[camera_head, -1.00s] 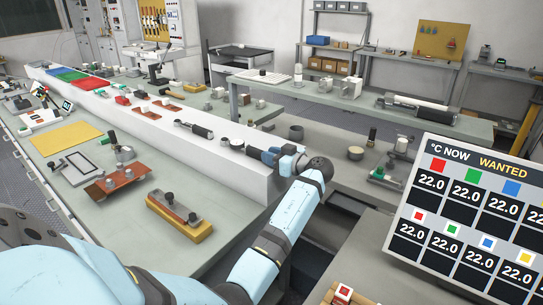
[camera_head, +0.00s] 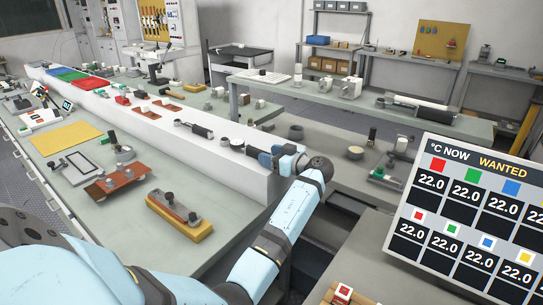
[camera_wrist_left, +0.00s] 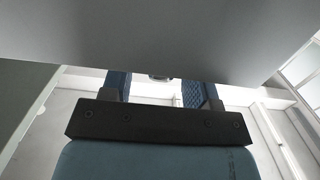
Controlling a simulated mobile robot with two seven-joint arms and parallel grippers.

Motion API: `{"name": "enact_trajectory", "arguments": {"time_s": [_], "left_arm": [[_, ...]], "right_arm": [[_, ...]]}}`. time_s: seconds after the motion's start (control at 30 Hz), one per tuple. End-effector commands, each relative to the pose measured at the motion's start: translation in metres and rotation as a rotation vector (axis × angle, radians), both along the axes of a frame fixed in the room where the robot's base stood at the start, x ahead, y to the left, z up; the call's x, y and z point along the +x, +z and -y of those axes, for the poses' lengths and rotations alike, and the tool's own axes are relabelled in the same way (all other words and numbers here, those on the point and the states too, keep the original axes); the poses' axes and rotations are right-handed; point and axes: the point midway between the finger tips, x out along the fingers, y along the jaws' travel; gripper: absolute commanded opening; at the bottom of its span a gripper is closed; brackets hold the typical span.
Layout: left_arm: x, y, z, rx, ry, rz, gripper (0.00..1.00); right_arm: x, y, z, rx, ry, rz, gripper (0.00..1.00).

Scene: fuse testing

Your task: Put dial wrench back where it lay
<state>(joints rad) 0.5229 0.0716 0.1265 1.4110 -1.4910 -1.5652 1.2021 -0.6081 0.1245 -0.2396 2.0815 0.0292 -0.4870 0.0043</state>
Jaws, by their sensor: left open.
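What looks like the dial wrench (camera_head: 196,129), a dark-handled tool with a round metal end, lies on the long white raised ledge (camera_head: 240,165) in the head view. My left gripper (camera_head: 254,152) is at the right end of that ledge, to the right of the tool and apart from it. In the left wrist view its two blue fingers (camera_wrist_left: 157,88) are spread apart. A small grey rounded part (camera_wrist_left: 160,77) shows between them, cut off by a large grey surface; I cannot tell what it is. My right gripper is out of view.
Small rings (camera_head: 224,142) stand on the ledge between the tool and my gripper. A green workbench (camera_head: 115,215) with a yellow sheet (camera_head: 66,137) and clamp fixtures (camera_head: 178,213) lies in front. A temperature board (camera_head: 470,215) stands at right.

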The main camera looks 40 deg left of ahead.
Motion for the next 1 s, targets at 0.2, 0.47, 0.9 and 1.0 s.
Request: {"name": "enact_trajectory", "arguments": {"time_s": [0.2, 0.47, 0.9, 1.0], "left_arm": [[0.001, 0.0, 0.008, 0.0, -0.001, -0.001, 0.55], [0.006, 0.002, 0.048, -0.001, -0.002, 0.0, 0.55], [0.008, 0.006, 0.075, 0.001, 0.0, 0.0, 0.55], [0.008, 0.006, 0.075, 0.001, 0.0, 0.0, 0.55]], "right_arm": [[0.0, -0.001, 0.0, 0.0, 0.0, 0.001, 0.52], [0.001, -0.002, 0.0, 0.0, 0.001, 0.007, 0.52], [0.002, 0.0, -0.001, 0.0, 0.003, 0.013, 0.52], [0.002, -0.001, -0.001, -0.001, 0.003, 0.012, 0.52]]}}
